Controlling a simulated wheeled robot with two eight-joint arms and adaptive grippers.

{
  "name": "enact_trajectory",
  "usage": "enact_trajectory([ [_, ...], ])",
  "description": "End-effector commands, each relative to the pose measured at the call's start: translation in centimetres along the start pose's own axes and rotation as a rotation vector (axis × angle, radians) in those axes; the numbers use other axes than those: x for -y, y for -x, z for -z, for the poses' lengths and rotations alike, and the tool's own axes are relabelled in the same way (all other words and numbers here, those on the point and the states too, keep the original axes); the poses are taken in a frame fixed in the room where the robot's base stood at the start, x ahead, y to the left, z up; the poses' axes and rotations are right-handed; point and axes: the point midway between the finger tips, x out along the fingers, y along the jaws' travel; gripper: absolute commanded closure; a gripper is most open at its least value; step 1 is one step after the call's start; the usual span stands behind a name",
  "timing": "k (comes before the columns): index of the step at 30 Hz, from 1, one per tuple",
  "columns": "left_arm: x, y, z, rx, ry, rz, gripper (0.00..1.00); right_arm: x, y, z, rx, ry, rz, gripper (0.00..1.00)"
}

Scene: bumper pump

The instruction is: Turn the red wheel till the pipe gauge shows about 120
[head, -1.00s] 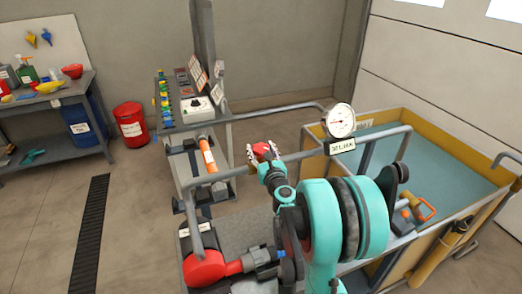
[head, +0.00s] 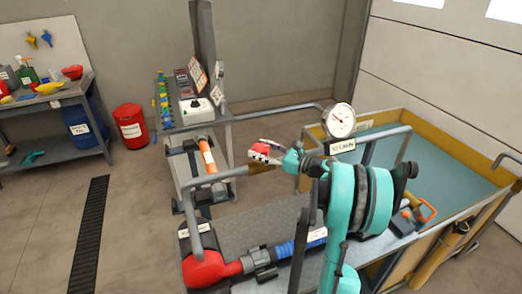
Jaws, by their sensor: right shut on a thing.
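The red wheel (head: 260,149) sits on the pipe behind the bench and is partly hidden by my right gripper (head: 265,154). That gripper is shut on the red wheel, with its arm reaching in from the lower right. The round white pipe gauge (head: 340,120) stands on the pipe to the right of the wheel. Its red needle shows, but its scale is too small to read. A small white label hangs below the gauge. My left gripper is not in view.
A red pump (head: 205,269) with a blue section sits at the front, below the pipe. A yellow-rimmed tank (head: 470,135) stands on the right. A grey cabinet (head: 183,125) with a control box (head: 196,108) is behind. Open floor lies to the left.

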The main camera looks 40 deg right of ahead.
Motion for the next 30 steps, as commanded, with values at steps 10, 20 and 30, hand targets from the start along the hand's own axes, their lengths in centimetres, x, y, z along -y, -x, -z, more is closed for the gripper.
enact_trajectory([
  [10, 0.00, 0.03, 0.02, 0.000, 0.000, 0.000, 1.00, 0.03, -0.04, 0.04, -0.001, 0.000, -0.093, 0.75],
  [20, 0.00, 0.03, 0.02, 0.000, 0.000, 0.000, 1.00, -0.01, -0.05, 0.03, -0.001, 0.000, -0.100, 0.75],
  [30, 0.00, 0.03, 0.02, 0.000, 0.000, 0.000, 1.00, -0.02, -0.06, 0.02, -0.001, 0.000, -0.100, 0.24],
])
